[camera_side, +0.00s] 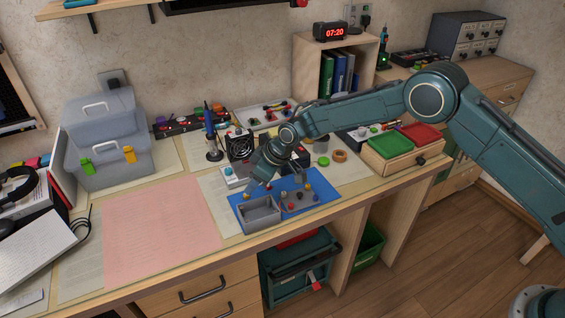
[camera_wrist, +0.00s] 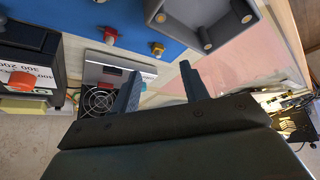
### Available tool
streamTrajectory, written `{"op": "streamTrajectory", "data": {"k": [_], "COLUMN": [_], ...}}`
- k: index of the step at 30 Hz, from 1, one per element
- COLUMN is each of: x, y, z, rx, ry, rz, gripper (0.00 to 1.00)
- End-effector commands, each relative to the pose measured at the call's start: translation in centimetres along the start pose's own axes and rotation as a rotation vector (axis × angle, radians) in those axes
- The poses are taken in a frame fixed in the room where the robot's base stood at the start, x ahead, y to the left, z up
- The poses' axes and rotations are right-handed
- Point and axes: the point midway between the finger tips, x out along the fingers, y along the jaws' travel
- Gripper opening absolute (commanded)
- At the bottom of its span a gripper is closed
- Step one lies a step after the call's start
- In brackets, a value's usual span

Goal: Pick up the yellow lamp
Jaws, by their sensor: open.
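The yellow lamp (camera_wrist: 157,48) is a small piece on the blue mat (camera_wrist: 130,12), near the mat's edge and beside the grey tray. In the side view a small yellow spot that looks like it (camera_side: 248,197) shows behind the grey tray. My gripper (camera_wrist: 160,68) is open and empty, its fingers apart and pointing towards the lamp. The lamp appears just beyond and between the fingertips in the wrist view. In the side view my gripper (camera_side: 260,180) hangs over the back of the blue mat; its fingertips are hard to make out.
A grey tray (camera_side: 262,223) stands close to the lamp. A red lamp (camera_wrist: 110,38) is on its other side. A grey board with several small pieces (camera_side: 300,206) lies right of the tray. A device with a fan (camera_wrist: 100,100) is close to my fingers. The pink sheet (camera_side: 160,230) is clear.

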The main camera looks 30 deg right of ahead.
Motion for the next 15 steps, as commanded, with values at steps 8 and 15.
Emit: {"op": "streamTrajectory", "data": {"k": [8, 15], "x": [0.5, 1.3], "y": [0.0, 0.0], "z": [0.0, 0.1], "rx": [0.000, 0.000], "ry": [0.000, -0.001], "rz": [0.000, -0.001], "gripper": [0.45, 0.45]}}
